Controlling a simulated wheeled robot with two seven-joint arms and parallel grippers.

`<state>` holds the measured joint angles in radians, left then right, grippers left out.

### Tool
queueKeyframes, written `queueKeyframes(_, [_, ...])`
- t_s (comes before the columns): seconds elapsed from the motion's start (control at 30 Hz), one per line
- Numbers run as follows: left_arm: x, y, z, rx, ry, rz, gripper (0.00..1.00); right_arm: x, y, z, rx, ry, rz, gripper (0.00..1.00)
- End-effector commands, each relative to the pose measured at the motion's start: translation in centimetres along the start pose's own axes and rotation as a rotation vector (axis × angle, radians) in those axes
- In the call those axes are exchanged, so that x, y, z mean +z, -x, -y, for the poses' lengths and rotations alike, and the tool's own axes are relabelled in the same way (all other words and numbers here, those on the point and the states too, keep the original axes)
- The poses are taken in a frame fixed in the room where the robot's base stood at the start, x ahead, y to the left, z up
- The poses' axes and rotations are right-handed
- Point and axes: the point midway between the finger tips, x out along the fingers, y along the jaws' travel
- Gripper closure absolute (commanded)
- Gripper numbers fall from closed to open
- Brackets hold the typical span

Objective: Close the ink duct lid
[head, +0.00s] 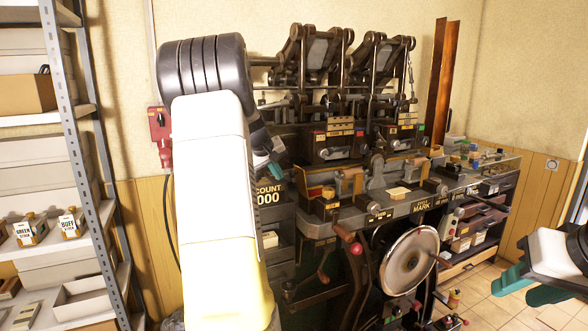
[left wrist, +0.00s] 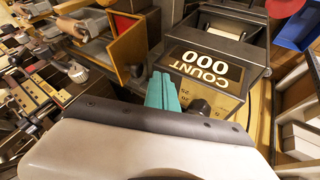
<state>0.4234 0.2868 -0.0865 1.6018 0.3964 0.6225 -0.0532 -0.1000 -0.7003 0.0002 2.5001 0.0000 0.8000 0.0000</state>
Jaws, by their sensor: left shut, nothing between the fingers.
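My left gripper (head: 273,166) is at the press's left side, just above the counter box, partly hidden behind my arm. In the left wrist view its teal fingers (left wrist: 163,91) are together and empty, close beside the counter box marked COUNT 000 (left wrist: 205,66). A yellow-sided, dark box part (left wrist: 127,45) with a roller beside it lies just beyond the fingers. It may be the ink duct; I cannot tell which panel is its lid or how far open it stands. My right gripper (head: 529,285) is open and empty at the lower right, away from the press.
The cam press has a large handwheel (head: 408,262) and a red-knobbed lever (head: 355,248) in front. A shelf rack (head: 75,130) stands at the left, a red switch box (head: 159,125) on the wall. A bench (head: 500,160) with small items is at right.

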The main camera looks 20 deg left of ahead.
Motion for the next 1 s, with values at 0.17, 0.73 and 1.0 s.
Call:
queueKeyframes(0.17, [0.0,-0.8,-1.6,0.000,-0.002,0.002,1.00,0.0,0.0,0.0,0.000,0.000,0.000,0.64])
queueKeyframes(0.73, [0.0,-0.9,-2.2,-0.013,-0.008,0.006,1.00,0.0,0.0,0.0,0.000,0.000,0.000,0.64])
queueKeyframes(1.0, [-0.3,-0.8,-3.2,-0.081,-0.041,0.021,1.00,0.0,0.0,0.0,0.000,0.000,0.000,0.64])
